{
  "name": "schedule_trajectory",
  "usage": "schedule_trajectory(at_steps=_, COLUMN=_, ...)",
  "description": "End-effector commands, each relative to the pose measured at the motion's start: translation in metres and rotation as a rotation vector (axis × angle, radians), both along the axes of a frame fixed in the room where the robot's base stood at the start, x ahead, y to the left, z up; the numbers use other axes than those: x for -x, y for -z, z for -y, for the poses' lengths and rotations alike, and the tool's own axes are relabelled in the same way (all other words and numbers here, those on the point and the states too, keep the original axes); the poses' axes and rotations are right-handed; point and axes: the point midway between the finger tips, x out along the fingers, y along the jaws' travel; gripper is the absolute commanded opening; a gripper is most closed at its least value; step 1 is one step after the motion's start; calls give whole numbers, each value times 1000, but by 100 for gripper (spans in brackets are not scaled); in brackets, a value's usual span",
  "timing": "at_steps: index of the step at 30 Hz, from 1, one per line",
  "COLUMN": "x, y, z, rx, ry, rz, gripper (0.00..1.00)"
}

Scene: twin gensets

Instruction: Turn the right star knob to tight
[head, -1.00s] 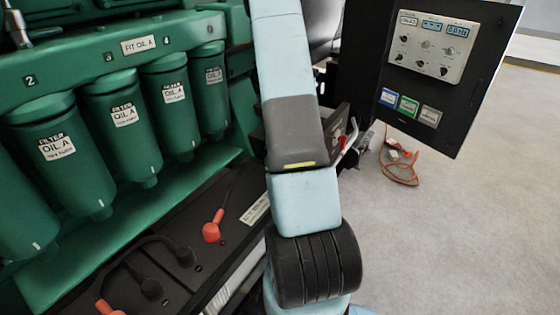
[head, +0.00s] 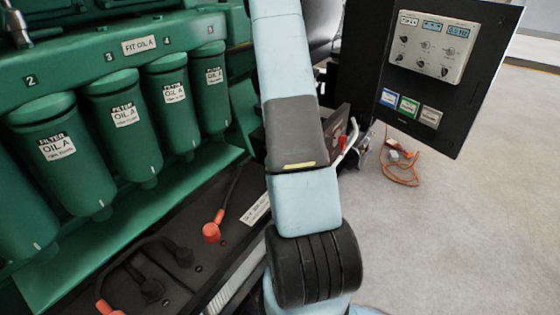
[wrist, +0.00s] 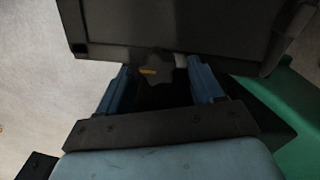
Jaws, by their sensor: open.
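A dark star knob (wrist: 157,66) with a yellow mark shows in the wrist view, just below the edge of a dark panel (wrist: 180,28). My gripper (wrist: 161,78) is open, with one blue finger to the left of the knob and one to the right. The knob lies between the fingertips, with a visible gap at the left finger. Contact on the right side is too dark to tell. In the head view my arm hides the knob and the gripper.
In the head view green oil filters (head: 120,125) stand in a row at the left. Batteries with red-capped terminals (head: 212,228) lie below them. A black control panel (head: 440,70) stands at the right.

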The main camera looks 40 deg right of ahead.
Motion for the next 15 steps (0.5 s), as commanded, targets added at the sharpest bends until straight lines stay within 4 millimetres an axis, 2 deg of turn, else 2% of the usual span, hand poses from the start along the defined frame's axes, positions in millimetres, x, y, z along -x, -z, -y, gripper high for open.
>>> schedule_trajectory(at_steps=7, x=-1, y=-22, z=0, rx=2, ry=-1, rz=3, gripper=66)
schedule_trajectory(at_steps=15, x=-1, y=-74, z=0, rx=3, ry=-1, rz=3, gripper=66)
